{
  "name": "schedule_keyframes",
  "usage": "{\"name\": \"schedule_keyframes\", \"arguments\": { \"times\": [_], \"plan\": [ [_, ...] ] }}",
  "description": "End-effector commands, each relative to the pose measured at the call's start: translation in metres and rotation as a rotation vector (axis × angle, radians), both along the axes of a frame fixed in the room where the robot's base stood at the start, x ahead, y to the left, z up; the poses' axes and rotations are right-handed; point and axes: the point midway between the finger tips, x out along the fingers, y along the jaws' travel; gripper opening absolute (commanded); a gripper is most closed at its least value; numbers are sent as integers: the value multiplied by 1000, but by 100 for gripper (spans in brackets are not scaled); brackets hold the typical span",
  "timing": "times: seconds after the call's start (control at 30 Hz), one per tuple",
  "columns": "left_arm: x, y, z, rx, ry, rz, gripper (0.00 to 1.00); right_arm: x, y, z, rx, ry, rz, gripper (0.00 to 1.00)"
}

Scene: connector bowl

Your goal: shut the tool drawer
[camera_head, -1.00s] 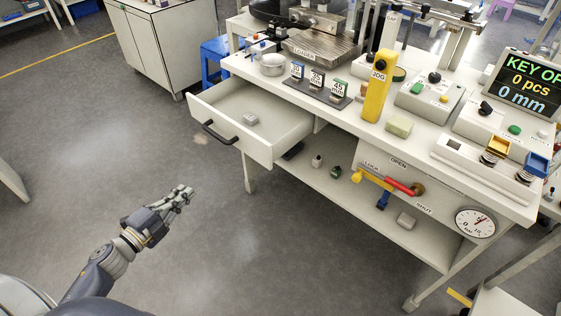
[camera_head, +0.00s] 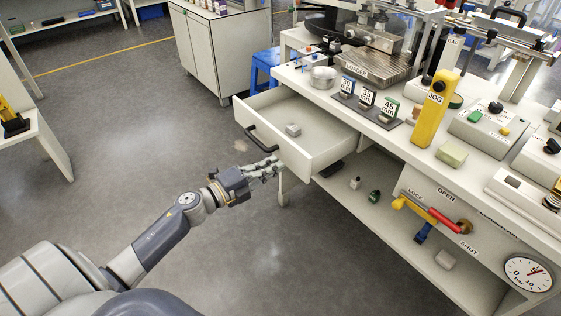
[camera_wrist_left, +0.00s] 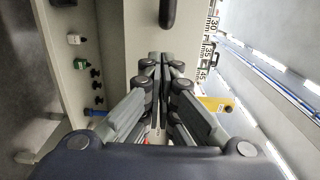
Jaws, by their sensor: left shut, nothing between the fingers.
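The white tool drawer (camera_head: 322,151) is pulled out from the workbench in the head view, with a small pale block (camera_head: 293,130) inside. Its black handle (camera_head: 262,140) is on the front panel and also shows at the top of the left wrist view (camera_wrist_left: 167,12). My left gripper (camera_head: 277,167) is shut and empty, its fingertips close to the front panel's right end, below the handle. In the left wrist view the closed fingers (camera_wrist_left: 165,62) point at the pale front panel (camera_wrist_left: 142,30). I cannot tell whether they touch it. My right gripper is not in view.
Below are a shelf with small parts and a red-handled valve (camera_head: 440,217). A blue stool (camera_head: 265,68) stands behind the drawer. The floor at left is open.

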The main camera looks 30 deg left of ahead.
Motion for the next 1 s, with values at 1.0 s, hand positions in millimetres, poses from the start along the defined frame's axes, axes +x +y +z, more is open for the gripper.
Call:
{"name": "schedule_keyframes", "arguments": {
  "times": [1.0],
  "plan": [
    [50,-20,1,-1,-2,1,0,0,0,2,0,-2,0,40]
  ]
}}
